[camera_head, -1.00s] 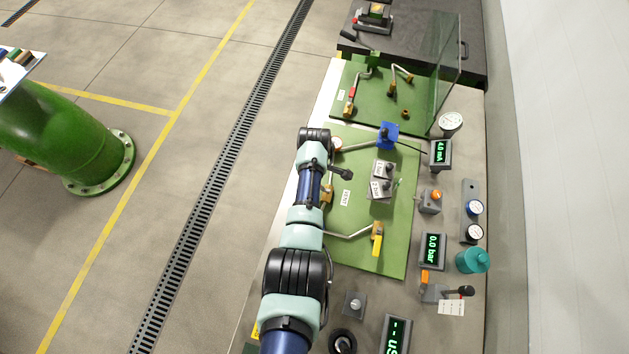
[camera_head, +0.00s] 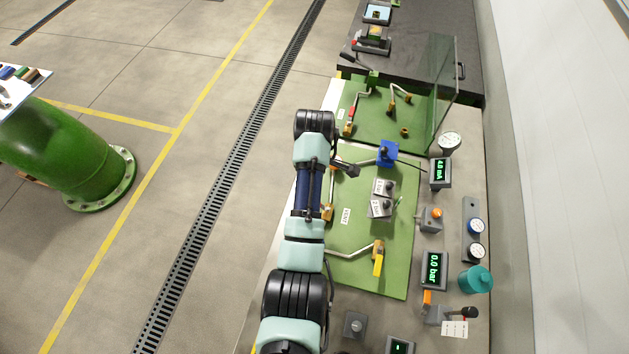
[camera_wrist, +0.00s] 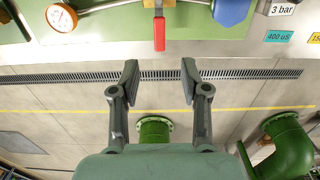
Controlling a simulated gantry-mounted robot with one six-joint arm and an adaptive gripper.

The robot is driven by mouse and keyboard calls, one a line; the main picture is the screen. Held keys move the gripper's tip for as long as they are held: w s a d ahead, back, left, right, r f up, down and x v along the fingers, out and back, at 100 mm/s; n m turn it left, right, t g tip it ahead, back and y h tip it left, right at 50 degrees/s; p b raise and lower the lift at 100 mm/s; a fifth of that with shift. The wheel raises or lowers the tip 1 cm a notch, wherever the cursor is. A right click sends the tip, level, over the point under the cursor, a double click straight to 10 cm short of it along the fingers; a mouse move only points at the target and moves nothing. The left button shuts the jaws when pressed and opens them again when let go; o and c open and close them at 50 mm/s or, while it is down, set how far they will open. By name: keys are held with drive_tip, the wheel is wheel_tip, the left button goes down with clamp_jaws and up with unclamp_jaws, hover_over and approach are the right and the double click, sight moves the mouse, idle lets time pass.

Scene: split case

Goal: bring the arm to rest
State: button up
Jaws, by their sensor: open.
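My arm (camera_head: 308,190) stretches up the picture along the left edge of the bench in the head view. The gripper fingers are hard to make out there. In the wrist view my gripper (camera_wrist: 160,85) is open, its two dark fingers well apart with nothing between them. Beyond the fingers lie the floor and a drain grate (camera_wrist: 165,75). A valve with a red handle (camera_wrist: 159,33) shows above the fingertips, apart from them.
A clear upright screen (camera_head: 441,90) stands behind. Displays and gauges line the right side. A dial gauge (camera_wrist: 61,17) is near the wrist view's top left.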

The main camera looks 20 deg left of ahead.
idle(0.4)
drive_tip(key=s+d+r+m+t, duration=0.5)
drive_tip(key=s+r+m+t, duration=0.1)
drive_tip(key=r+m, duration=0.25)
drive_tip(key=s+d+r+m+t, duration=0.5)
drive_tip(key=d+r+m+t, duration=0.1)
drive_tip(key=r+m, duration=0.25)
wheel_tip(320, 180, up, 16)
drive_tip(key=s+m+p, duration=0.1)
drive_tip(key=p, duration=1.4)
drive_tip(key=shift+s+r+t, duration=0.2)
drive_tip(key=shift+s+t, duration=0.15)
drive_tip(key=shift+t, duration=0.05)
